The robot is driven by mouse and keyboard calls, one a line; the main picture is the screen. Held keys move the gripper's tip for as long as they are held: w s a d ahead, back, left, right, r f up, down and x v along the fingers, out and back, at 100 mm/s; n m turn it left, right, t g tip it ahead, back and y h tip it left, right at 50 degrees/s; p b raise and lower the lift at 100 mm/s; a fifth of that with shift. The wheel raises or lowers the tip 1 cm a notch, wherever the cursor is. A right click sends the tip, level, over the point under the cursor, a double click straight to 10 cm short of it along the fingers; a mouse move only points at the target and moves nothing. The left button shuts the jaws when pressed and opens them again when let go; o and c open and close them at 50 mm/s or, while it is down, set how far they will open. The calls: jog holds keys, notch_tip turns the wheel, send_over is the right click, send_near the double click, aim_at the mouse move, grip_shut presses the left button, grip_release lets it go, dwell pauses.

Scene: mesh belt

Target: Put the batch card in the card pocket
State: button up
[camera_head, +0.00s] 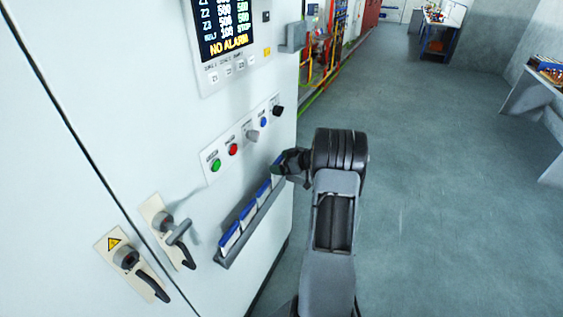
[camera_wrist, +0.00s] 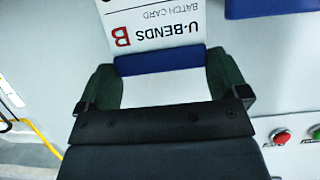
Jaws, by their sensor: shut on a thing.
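The batch card (camera_wrist: 160,32) is white with a blue band and reads "U-BENDS B, BATCH CARD" upside down in the wrist view. My gripper (camera_wrist: 162,82) is shut on it, with a dark green pad on each side of its blue-banded end. In the head view my gripper (camera_head: 290,163) is at the far end of a grey card rack (camera_head: 224,263) on the cabinet front. Several blue-topped white cards (camera_head: 247,214) stand in the rack. My gripper hides most of the held card there, and I cannot tell whether its lower end is in a pocket.
The white cabinet (camera_head: 130,120) carries a row of buttons and knobs (camera_head: 233,149) above the rack and a display (camera_head: 225,28) higher up. Door handles (camera_head: 175,235) stick out at lower left. The grey floor (camera_head: 440,180) to the right is clear.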

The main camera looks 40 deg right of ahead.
jog(key=shift+f+b, duration=0.85)
jog(key=shift+f, duration=0.95)
jog(key=o, duration=0.8)
jog(key=b+v, duration=0.2)
jog(key=v, duration=1.1)
jog(key=shift+s+d+r, duration=0.15)
jog(key=shift+s+d, duration=0.05)
jog(key=shift+s, duration=0.1)
